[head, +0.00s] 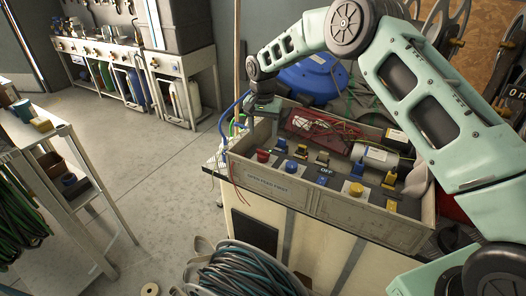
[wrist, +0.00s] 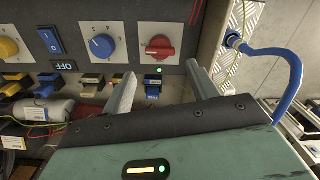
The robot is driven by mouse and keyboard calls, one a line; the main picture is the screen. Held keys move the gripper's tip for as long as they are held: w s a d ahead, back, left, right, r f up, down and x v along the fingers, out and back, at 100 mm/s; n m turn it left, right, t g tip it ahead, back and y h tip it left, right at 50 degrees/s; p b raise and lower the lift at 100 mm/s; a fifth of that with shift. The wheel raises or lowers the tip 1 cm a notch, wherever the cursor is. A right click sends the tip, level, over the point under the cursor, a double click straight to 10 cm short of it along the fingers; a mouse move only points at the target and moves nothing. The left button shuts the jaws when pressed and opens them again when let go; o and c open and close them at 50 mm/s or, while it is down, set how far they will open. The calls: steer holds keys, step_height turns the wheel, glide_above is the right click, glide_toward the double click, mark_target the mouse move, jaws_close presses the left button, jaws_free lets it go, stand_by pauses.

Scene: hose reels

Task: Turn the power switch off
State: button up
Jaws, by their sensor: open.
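A grey control panel stands in an open box (head: 268,188) on a bench. In the wrist view a red rotary knob (wrist: 158,48) on a white plate sits just beyond my fingertips, with a lit green light near it. My gripper (wrist: 160,72) is open and empty, its fingers apart on either side of the line to the knob. The red knob (head: 263,156) also shows in the head view, below my gripper (head: 264,112). A blue rocker switch (wrist: 50,41) is left of it in the wrist view, beside an OFF label (wrist: 64,66). Which control is the power switch is unclear.
A blue rotary knob (wrist: 102,46) sits between the red knob and rocker. A yellow knob (wrist: 8,47) is at the left edge. A blue hose (wrist: 270,50) runs at right. Wires and a metal cylinder (head: 376,157) lie behind.

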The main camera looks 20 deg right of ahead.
mark_target(263, 151)
step_height(263, 151, down, 10)
steer(key=shift+r+p, duration=0.1)
steer(key=shift+p, duration=0.5)
steer(key=c, duration=0.7)
